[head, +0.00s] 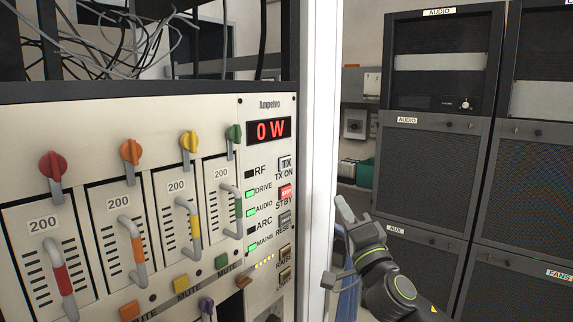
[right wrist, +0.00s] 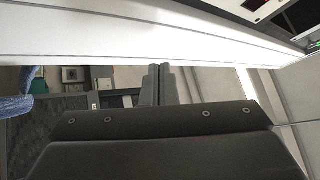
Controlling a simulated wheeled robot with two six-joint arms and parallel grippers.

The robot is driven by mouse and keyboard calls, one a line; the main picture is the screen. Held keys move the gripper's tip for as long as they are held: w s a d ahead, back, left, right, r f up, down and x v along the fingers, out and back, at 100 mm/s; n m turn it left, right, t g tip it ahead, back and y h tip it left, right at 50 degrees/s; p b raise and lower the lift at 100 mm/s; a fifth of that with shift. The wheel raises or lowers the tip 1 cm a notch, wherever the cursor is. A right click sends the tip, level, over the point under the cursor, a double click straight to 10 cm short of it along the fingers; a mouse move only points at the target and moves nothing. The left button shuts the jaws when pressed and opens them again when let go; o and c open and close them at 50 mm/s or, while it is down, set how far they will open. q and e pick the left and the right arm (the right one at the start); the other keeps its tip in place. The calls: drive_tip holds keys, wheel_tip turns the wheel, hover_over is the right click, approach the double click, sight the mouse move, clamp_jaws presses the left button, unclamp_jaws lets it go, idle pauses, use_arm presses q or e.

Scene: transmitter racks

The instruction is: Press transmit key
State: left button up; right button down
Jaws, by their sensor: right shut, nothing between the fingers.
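The transmit key is the grey-white button marked TX (head: 286,163), labelled TX ON, on the right part of the Ampelvo panel (head: 268,105) in the head view. A red lit STBY button (head: 286,192) sits just below it. The red display (head: 270,130) reads 0 W. My right gripper (head: 343,208) is shut and empty, to the right of the panel and lower than the key, beyond the pale rack edge and apart from the key. In the right wrist view its fingers (right wrist: 158,85) are together, below a long white edge. My left gripper is not in view.
A pale upright rack edge (head: 318,150) stands between the panel and my right gripper. Levers, knobs and handles, such as a red knob (head: 52,165), stick out on the left. Dark AUDIO racks (head: 420,165) stand at the right. Loose cables (head: 130,40) hang above.

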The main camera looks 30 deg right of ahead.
sight(285, 163)
drive_tip(key=s+a+r+t+y, duration=0.2)
drive_tip(key=s+a+r, duration=0.3)
drive_tip(key=r, duration=0.3)
drive_tip(key=shift+s+a+r+t+y, duration=0.25)
drive_tip(key=shift+s+t+y, duration=0.15)
drive_tip(key=shift+s+y, duration=0.3)
drive_tip(key=shift+w, duration=0.25)
drive_tip(key=w+a+p, duration=0.1)
drive_tip(key=w, duration=0.1)
drive_tip(key=w+a, duration=0.1)
drive_tip(key=w, duration=0.2)
drive_tip(key=w+a+p, duration=0.1)
drive_tip(key=w, duration=0.2)
drive_tip(key=shift+a+p, duration=0.1)
drive_tip(key=shift+p, duration=0.2)
idle(1.1)
drive_tip(key=shift+w+a+b, duration=0.2)
drive_tip(key=shift+w+b, duration=0.1)
drive_tip(key=shift+w, duration=0.05)
